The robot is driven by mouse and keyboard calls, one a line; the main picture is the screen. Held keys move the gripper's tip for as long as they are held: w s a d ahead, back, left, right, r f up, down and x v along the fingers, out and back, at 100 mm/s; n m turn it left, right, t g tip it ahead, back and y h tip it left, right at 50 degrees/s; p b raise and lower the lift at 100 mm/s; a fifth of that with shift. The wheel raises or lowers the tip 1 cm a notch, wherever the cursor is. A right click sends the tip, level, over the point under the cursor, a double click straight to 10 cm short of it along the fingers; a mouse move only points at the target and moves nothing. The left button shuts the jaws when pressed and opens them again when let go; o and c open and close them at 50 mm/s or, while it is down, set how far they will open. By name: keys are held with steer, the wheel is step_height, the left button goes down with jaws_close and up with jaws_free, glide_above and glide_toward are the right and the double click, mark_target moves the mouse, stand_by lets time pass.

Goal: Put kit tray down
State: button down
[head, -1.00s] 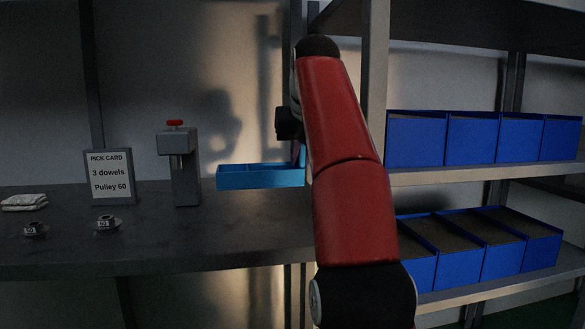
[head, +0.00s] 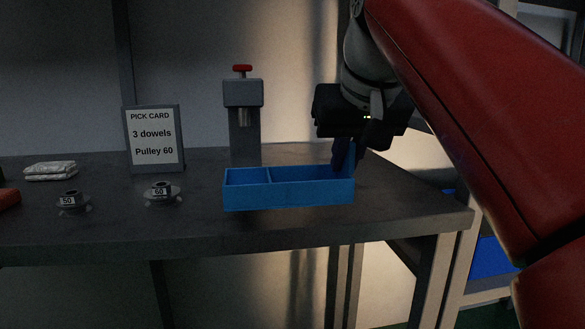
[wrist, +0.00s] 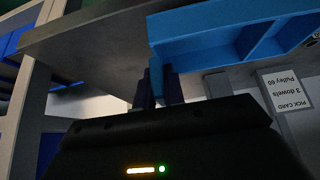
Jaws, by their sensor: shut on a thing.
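The kit tray (head: 290,194) is a blue open box with a divider wall, and both compartments look empty from what shows. In the head view it is level at the front right part of the bench top (head: 410,214). I cannot tell whether its underside touches the bench. My gripper (head: 345,160) is shut on the raised tab at the tray's right end. The wrist view shows the tray (wrist: 215,38) from above the fingers, with the gripper (wrist: 160,80) closed around its end tab.
The grey press (head: 243,105) with a red knob stands behind the tray. To the left are the pick card (head: 154,140), a pulley marked 60 (head: 162,194), a pulley marked 50 (head: 72,203) and a folded cloth (head: 50,171). Bench right of the tray is clear.

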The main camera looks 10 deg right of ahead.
steer(key=w+p, duration=0.3)
steer(key=w, duration=1.2)
steer(key=shift+w+r, duration=0.1)
steer(key=shift+w, duration=0.25)
steer(key=shift+w+f, duration=0.15)
steer(key=shift+f, duration=0.1)
steer(key=shift+f+b, duration=0.95)
steer(key=shift+f, duration=0.65)
steer(key=shift+f, duration=0.2)
steer(key=c, duration=1.5)
jaws_free()
